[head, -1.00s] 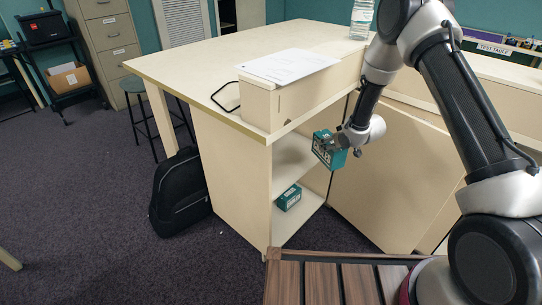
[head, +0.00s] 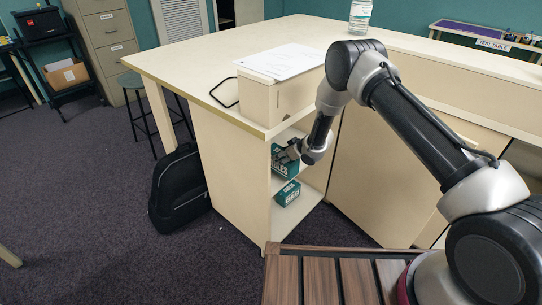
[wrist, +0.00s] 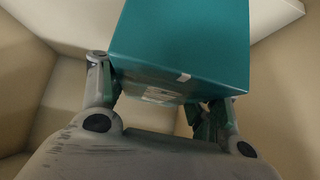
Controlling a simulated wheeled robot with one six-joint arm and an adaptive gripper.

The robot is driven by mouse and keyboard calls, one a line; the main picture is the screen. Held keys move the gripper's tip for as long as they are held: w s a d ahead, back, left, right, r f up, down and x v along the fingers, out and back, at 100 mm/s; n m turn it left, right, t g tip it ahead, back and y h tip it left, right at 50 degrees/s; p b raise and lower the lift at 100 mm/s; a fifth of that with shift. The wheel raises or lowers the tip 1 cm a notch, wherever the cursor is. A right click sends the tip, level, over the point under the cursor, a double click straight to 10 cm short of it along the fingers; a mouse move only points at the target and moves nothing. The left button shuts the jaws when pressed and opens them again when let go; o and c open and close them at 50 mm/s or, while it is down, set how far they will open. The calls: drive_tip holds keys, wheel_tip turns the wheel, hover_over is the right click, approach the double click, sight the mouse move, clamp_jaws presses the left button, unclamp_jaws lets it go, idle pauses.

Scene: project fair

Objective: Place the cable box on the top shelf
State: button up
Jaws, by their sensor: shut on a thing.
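A teal cable box (head: 283,161) is held in my gripper (head: 290,152) inside the upper compartment of the open shelf unit. In the wrist view the box (wrist: 185,45) fills the top middle, with my gripper's fingers (wrist: 165,105) on both sides of it. The gripper is shut on it. The top shelf (head: 312,172) is partly hidden by the box and my arm, and I cannot tell whether the box touches it. A second teal box (head: 287,193) sits on the lower shelf (head: 295,216).
The counter (head: 215,62) above carries a cream box (head: 285,98) with papers (head: 281,61) on it, and a bottle (head: 360,16). A black backpack (head: 180,187) leans by the unit's left side panel (head: 235,185). A slatted wooden surface (head: 330,280) is in front.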

sight(274, 148)
drive_tip(key=w+a, duration=0.4)
drive_tip(key=a, duration=0.1)
drive_tip(key=shift+w+a+f, duration=0.1)
drive_tip(key=shift+w+a, duration=0.05)
drive_tip(key=shift+a, duration=0.1)
drive_tip(key=shift+f, duration=1.6)
drive_tip(key=shift+f, duration=0.15)
drive_tip(key=o, duration=1.4)
drive_tip(key=shift+d+r, duration=0.1)
drive_tip(key=shift+r, duration=0.2)
drive_tip(key=v, duration=1.1)
drive_tip(key=shift+s+d+r, duration=0.15)
drive_tip(key=shift+s+r, duration=0.05)
drive_tip(key=shift+s, duration=0.05)
